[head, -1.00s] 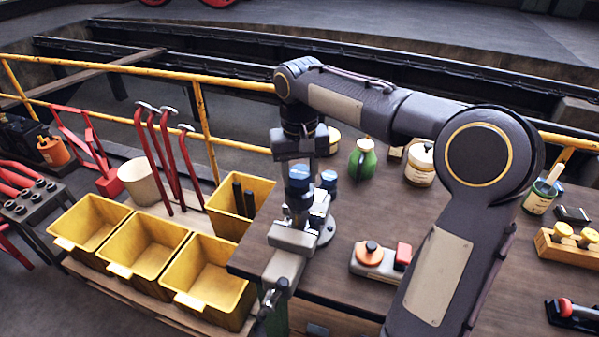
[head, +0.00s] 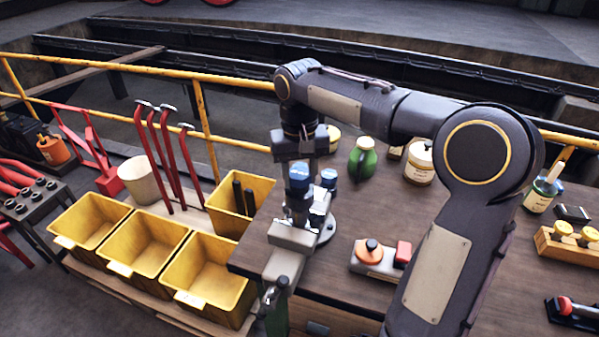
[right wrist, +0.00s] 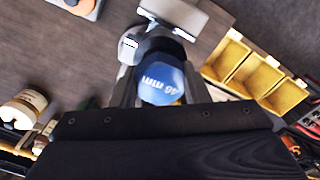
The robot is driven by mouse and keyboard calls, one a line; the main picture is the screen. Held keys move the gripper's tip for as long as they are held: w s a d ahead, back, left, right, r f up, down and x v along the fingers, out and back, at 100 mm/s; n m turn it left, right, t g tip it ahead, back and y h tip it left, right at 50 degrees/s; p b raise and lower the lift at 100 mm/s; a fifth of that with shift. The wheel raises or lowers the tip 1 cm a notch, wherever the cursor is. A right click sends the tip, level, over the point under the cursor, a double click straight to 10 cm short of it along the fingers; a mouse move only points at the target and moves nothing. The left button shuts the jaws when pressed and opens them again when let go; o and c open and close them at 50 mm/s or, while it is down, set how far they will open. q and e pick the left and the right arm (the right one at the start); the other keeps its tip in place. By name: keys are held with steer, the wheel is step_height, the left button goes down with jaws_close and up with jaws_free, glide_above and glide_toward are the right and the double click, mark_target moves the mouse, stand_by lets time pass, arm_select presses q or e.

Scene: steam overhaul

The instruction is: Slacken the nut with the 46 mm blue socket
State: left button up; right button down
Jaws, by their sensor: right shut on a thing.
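My right gripper (head: 299,165) points down over the vice at the left end of the bench. It is shut on the blue socket (head: 299,186), which stands upright above the steel vice (head: 292,236). A second blue-topped piece (head: 329,177) stands just right of the gripper. My left gripper is not in view.
Yellow bins (head: 205,285) stand left of the bench, with red-handled tools (head: 165,165) behind them. A green jug (head: 362,158), a cream jar (head: 419,165) and a block with orange and red parts (head: 375,258) stand on the bench (head: 345,285). A yellow railing runs behind.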

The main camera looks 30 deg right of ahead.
steer(key=shift+f+b, duration=1)
steer(key=shift+f, duration=0.65)
steer(key=c, duration=1.5)
jaws_free()
jaws_close()
steer(key=shift+r+n+p, duration=0.15)
steer(key=shift+n+p, duration=0.3)
steer(key=shift+n, duration=0.35)
steer(key=shift+n+p, duration=0.3)
steer(key=shift+n, duration=0.9)
steer(key=shift+n+p, duration=0.55)
steer(key=shift+n, duration=1.45)
